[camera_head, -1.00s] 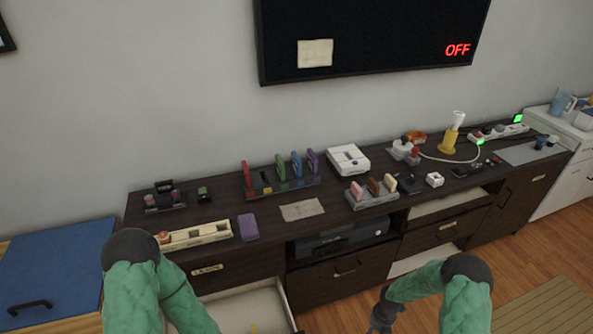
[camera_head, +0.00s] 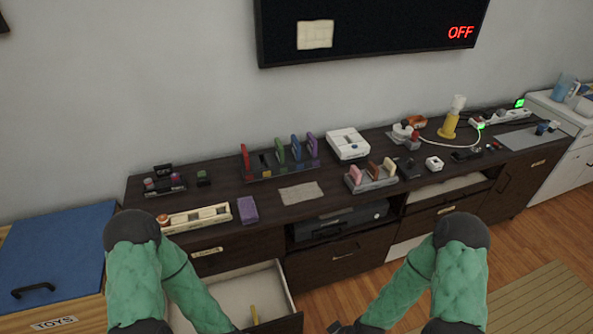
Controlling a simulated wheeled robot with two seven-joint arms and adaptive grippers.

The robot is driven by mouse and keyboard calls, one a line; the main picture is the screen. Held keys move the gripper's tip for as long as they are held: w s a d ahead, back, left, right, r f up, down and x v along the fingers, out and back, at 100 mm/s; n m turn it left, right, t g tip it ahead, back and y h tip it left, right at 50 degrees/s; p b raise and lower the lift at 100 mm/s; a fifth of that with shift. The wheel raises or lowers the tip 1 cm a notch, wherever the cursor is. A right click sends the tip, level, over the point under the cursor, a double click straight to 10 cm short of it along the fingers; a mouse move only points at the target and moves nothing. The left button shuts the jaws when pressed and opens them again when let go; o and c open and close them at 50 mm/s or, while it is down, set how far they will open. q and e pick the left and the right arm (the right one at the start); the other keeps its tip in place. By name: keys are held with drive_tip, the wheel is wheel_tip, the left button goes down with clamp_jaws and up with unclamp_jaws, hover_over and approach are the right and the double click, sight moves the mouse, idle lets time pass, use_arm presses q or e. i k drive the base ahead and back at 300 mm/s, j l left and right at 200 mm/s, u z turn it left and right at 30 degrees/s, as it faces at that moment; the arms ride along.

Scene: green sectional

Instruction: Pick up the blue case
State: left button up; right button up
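The blue case (camera_head: 296,148) stands upright in a dark rack (camera_head: 283,181) on the dark wooden cabinet, between a green case (camera_head: 281,150) and a purple case (camera_head: 312,146). A red case (camera_head: 245,158) stands at the rack's left end. My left forearm reaches down towards the open drawer, and its gripper is out of view. A dark part of my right gripper (camera_head: 341,327) shows at the bottom edge. Its fingers are mostly cut off, so I cannot tell if they are open. Both arms are well short of the blue case.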

sight(295, 145)
drive_tip(key=i+l, duration=0.25)
drive_tip(key=i+l+u, duration=0.1)
drive_tip(key=l, duration=0.4)
drive_tip(key=i+l, duration=0.35)
drive_tip(key=i+l+u, duration=0.1)
drive_tip(key=l, duration=0.3)
drive_tip(key=i, duration=0.1)
